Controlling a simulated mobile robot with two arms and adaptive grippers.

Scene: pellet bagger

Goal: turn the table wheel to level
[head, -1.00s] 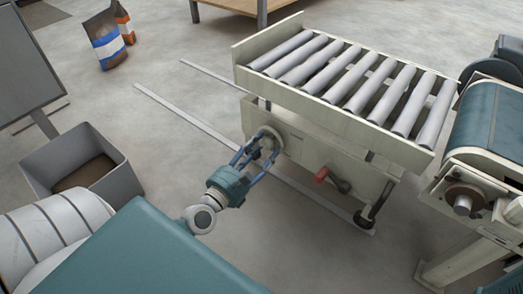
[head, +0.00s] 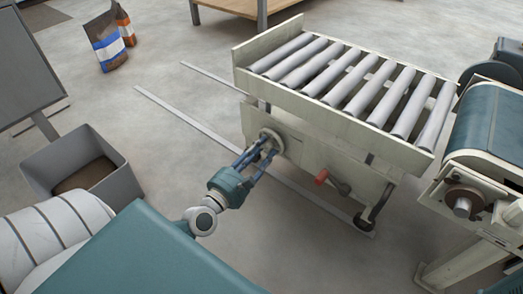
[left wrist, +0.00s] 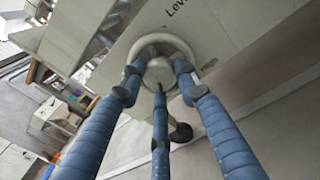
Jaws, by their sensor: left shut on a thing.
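The roller table (head: 345,118) stands in the middle of the head view, a cream frame with several grey rollers. Its small round wheel (head: 279,142) sits on the near side of the body, at the left end. The wheel also shows in the left wrist view (left wrist: 186,45), a pale ring with a round hub, below a label starting "Lev". My left gripper (head: 264,149) reaches the wheel with its blue fingers shut on it; the fingertips (left wrist: 157,84) are at the ring and hub. The fingers hide part of the wheel. My right gripper is out of view.
A red-handled crank (head: 321,178) juts from the same side, right of the wheel. A belt conveyor (head: 487,130) stands close at the right. A grey bin (head: 112,187) is at the left, bags (head: 107,48) behind it. Floor rails (head: 195,121) run beneath the table.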

